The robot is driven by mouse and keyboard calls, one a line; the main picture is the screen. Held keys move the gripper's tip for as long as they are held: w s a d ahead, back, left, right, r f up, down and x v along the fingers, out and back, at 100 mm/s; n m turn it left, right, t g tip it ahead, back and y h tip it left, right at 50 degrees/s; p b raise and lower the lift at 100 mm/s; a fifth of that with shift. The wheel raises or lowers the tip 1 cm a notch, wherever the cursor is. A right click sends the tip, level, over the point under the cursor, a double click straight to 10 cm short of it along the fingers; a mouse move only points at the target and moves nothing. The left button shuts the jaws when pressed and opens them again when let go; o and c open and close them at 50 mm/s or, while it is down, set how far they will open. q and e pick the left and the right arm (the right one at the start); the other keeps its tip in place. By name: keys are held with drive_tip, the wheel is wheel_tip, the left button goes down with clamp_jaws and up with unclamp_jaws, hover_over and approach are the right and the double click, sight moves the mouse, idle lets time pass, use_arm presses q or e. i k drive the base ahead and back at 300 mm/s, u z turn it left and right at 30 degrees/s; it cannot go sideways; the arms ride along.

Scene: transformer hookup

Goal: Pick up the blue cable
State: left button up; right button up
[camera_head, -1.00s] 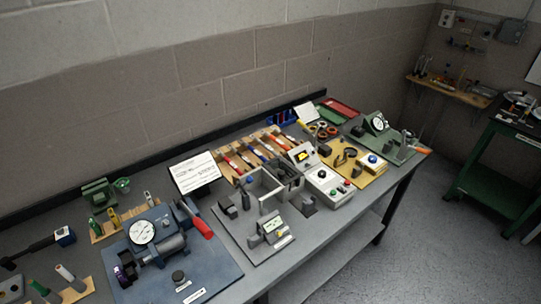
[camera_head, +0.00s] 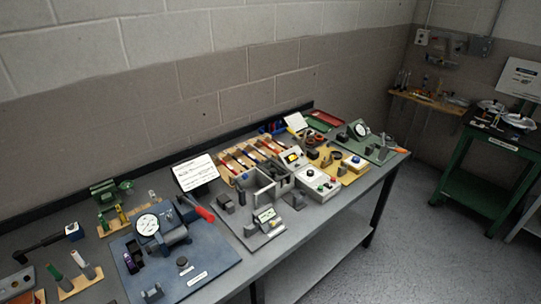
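A light wooden rack (camera_head: 226,174) stands on the workbench against the wall and holds several slim cables with coloured ends. Red ends stand out. A darker, bluish cable (camera_head: 257,154) seems to lie among them, but it is too small to be sure of its colour. In front of the rack is an open grey box (camera_head: 278,184) on a grey plate. Neither of my grippers shows in this view.
A blue plate with a dial gauge (camera_head: 148,224) and red-handled tool fills the bench's near left. A white control box (camera_head: 320,184) and yellow plate (camera_head: 352,174) stand right of the rack. A green cart (camera_head: 488,172) stands at right, across open floor.

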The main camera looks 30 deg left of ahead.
sight(249, 157)
drive_tip(key=z, duration=0.55)
drive_tip(key=i, duration=1.5)
drive_tip(key=u, duration=0.35)
